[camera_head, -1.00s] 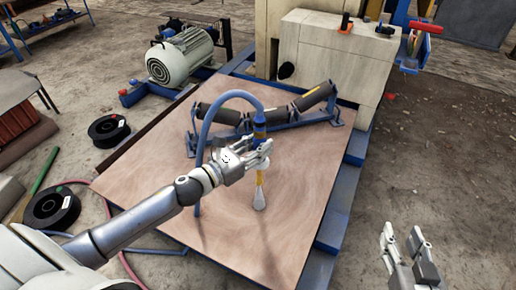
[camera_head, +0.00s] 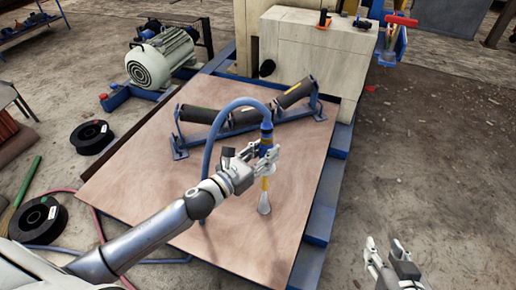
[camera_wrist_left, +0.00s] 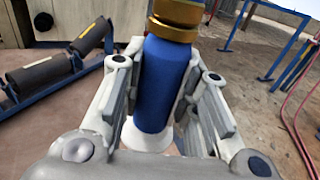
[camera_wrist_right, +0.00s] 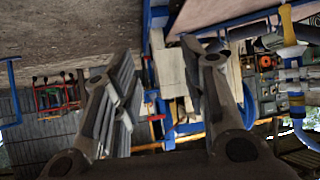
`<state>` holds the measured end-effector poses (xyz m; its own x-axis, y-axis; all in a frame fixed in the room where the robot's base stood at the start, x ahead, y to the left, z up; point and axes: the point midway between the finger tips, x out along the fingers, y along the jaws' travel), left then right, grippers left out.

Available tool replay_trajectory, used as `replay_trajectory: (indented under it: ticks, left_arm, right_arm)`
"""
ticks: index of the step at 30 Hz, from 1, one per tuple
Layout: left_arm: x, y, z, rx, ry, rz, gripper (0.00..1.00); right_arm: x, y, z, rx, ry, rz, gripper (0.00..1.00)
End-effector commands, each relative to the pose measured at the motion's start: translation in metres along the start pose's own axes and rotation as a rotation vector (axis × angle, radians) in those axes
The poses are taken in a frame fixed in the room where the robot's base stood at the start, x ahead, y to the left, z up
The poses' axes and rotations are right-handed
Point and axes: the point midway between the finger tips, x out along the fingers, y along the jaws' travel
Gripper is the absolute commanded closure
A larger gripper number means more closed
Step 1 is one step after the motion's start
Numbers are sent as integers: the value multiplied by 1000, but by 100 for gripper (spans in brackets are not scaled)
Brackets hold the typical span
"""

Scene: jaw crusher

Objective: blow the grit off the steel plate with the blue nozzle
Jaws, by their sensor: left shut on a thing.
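My left gripper (camera_head: 262,158) is shut on the blue nozzle (camera_head: 266,140), which is upright with its flared tip pointing down over the plate. In the left wrist view the nozzle's blue body (camera_wrist_left: 160,85) sits between the fingers, with a brass collar above. A blue hose arcs from its top down to the left. The steel plate (camera_head: 130,190) is broad and brownish, with faint swirl marks; separate grit cannot be made out. My right gripper (camera_head: 385,250) is open and empty, right of the plate; its parted fingers also show in the right wrist view (camera_wrist_right: 165,95).
A roller frame (camera_head: 250,117) lies on the plate's far part. A motor (camera_head: 162,60) stands beyond the far left corner. Black spools (camera_head: 92,137) and a green-handled broom (camera_head: 28,185) lie at left. A pale machine housing (camera_head: 310,60) stands behind.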

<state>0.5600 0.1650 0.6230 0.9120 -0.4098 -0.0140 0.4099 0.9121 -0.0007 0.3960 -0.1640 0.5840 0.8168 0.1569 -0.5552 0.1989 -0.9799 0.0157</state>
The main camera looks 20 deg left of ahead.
Motion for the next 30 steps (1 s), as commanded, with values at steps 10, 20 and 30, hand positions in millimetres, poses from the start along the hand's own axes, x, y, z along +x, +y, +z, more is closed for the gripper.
replay_trajectory:
  ticks: [10, 20, 30]
  left_arm:
    - [10, -23, 2, -1, -4, 0, 100]
    - [0, -37, 0, 0, -2, -1, 100]
    - [-21, -46, 0, -1, -1, 0, 100]
  right_arm:
    - [-2, 2, 9, 1, -45, 3, 60]
    - [-1, 1, 6, 1, -20, 3, 60]
    - [3, -4, -20, -3, 102, -10, 60]
